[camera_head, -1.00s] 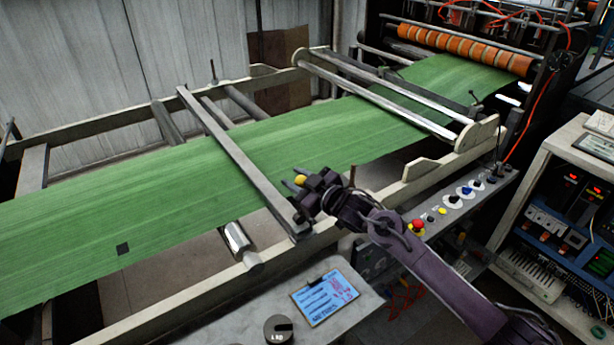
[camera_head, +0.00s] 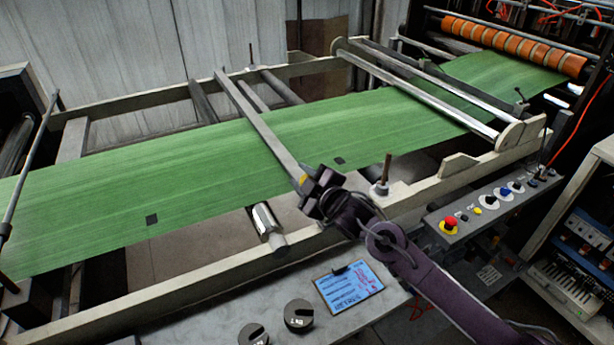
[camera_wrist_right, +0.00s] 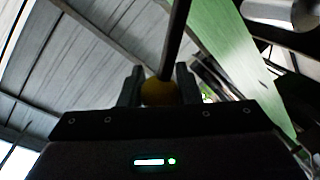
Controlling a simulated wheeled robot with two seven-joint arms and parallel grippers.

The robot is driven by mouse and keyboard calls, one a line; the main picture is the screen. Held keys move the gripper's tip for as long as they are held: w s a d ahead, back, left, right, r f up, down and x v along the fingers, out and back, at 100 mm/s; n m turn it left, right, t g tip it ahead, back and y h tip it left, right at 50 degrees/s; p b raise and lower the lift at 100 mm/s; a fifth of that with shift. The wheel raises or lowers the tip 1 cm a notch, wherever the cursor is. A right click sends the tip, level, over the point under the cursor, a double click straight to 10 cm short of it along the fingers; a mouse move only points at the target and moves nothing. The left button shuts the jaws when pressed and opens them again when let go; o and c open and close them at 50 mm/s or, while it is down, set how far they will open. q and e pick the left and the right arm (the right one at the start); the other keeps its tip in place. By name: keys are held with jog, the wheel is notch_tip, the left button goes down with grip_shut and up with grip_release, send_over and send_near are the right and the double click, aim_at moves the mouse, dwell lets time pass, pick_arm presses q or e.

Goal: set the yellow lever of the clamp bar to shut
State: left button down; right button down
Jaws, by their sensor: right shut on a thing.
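The clamp bar (camera_head: 255,122) is a long grey bar lying across the green web (camera_head: 110,195). Its near end is hidden behind my right gripper (camera_head: 312,182). A bit of the lever's yellow knob (camera_head: 303,179) shows at the fingers in the head view. In the right wrist view the round yellow knob (camera_wrist_right: 158,92) sits between my two fingers, which are closed on it. A dark rod (camera_wrist_right: 177,40) rises from the knob there. The lever's angle is hard to read. My left gripper is not in view.
A pale side rail (camera_head: 190,283) runs below the web. A control box with a red button (camera_head: 449,224) stands right of my arm. A blue-screened panel (camera_head: 348,288) and dark knobs (camera_head: 298,314) lie on the near counter. An upright brown-handled post (camera_head: 386,170) stands close by the gripper.

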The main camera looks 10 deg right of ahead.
jog(key=shift+a+f, duration=0.1)
jog(key=shift+f, duration=0.15)
jog(key=c, duration=1.1)
grip_release()
jog(key=shift+o, duration=0.2)
jog(key=shift+r, duration=0.1)
jog(key=b+v, duration=0.2)
jog(key=v, duration=0.5)
jog(key=shift+s+d, duration=0.25)
jog(key=shift+s, duration=0.1)
